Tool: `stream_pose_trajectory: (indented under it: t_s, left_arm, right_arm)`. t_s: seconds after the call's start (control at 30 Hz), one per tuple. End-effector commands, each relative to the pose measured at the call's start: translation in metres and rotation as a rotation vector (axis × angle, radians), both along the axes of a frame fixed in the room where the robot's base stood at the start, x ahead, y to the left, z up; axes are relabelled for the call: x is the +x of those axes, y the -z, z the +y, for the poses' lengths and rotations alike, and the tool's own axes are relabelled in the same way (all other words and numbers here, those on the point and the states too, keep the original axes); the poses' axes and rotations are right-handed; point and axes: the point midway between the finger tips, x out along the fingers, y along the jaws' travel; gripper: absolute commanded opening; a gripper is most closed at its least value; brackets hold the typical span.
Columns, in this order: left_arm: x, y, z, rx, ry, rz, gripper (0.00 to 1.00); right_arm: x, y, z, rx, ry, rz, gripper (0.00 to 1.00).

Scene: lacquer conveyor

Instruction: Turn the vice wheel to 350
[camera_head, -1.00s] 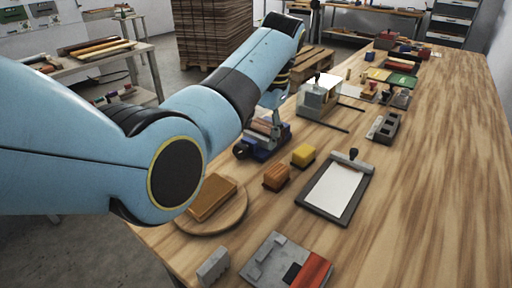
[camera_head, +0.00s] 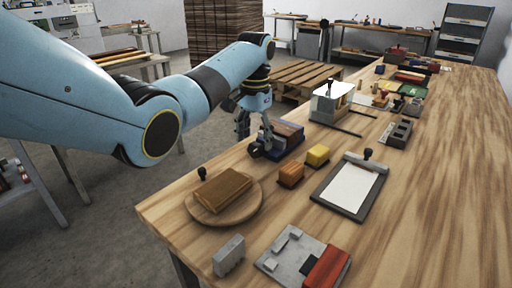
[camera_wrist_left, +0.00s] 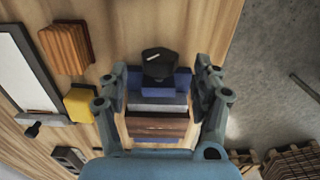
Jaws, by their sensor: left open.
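The vice (camera_head: 285,136) is blue with brown wooden pieces between its jaws, near the table's left edge in the head view. Its dark wheel (camera_head: 256,149) is on its near end. In the left wrist view the vice (camera_wrist_left: 160,104) lies between my fingers, and the black wheel (camera_wrist_left: 158,66) with a short white mark is just beyond the fingertips. My left gripper (camera_head: 246,128) is open above the vice, with a finger on either side (camera_wrist_left: 160,80). I cannot tell whether it touches anything. No number on the wheel can be read. My right gripper is not in view.
An orange-brown block (camera_head: 291,174) and a yellow block (camera_head: 317,155) stand close to the vice. A round board (camera_head: 246,209) with a brown block lies nearer, and a clipboard (camera_head: 348,188) to the right.

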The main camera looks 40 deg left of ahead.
Motion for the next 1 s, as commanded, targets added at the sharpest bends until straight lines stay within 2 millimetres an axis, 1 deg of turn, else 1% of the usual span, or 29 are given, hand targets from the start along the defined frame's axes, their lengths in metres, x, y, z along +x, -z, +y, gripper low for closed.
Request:
stream_pose_trajectory:
  t_s: [0.03,0.1,0.2,0.37,0.53,0.67,0.9,0.97,1.0]
  left_arm:
    - [0.000,0.009,0.000,-0.001,0.000,0.001,0.66]
    - [0.000,0.018,-0.001,-0.001,0.000,0.001,0.66]
    - [0.000,0.026,-0.001,-0.001,0.000,0.000,0.66]
    - [0.000,0.029,-0.001,0.000,0.001,-0.001,0.66]
    - [0.000,0.029,-0.001,0.000,0.001,-0.001,0.66]
    - [0.000,0.029,-0.001,0.000,0.001,-0.001,0.49]
    - [0.000,0.029,-0.001,0.000,0.001,-0.001,0.17]
    - [0.000,0.029,-0.001,0.000,0.001,-0.001,0.10]
    - [0.000,0.029,-0.001,0.000,0.000,-0.001,0.10]
  right_arm:
    - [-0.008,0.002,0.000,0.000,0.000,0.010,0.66]
    - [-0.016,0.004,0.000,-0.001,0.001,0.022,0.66]
    - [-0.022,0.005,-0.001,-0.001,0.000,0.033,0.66]
    - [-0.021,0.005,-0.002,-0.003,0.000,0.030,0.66]
    - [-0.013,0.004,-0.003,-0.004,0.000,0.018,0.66]
    - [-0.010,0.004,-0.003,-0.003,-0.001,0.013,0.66]
    - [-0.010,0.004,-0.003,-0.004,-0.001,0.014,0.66]
    - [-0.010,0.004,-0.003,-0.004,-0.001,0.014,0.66]
    - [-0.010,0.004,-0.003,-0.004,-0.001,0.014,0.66]
